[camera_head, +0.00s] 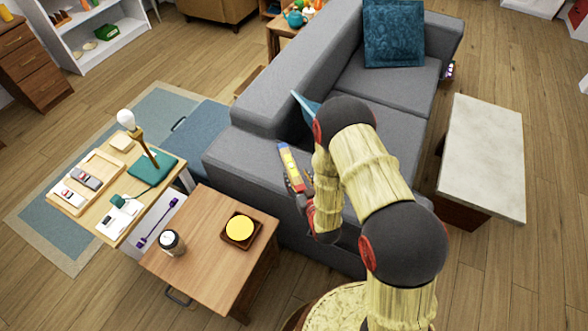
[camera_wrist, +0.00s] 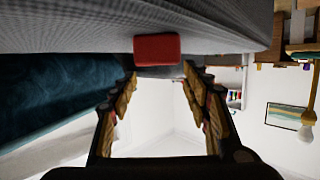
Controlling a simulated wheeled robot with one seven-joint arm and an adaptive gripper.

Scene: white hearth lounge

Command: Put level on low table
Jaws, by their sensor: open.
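My gripper (camera_head: 304,184) is at the near end of the level, partly hidden by my arm. In the wrist view my gripper (camera_wrist: 160,82) is open, with nothing between its fingers. A low table with a pale marble-like top (camera_head: 483,155) stands right of the sofa; its visible top is bare.
The grey sofa (camera_head: 260,105) has blue cushions. A wooden side table (camera_head: 200,225) in front holds a dark jar (camera_head: 172,243) and a yellow round item in a brown tray (camera_head: 241,230). A cluttered desk (camera_head: 100,205) with a lamp is at left. Wood floor (camera_head: 500,265) is clear at right.

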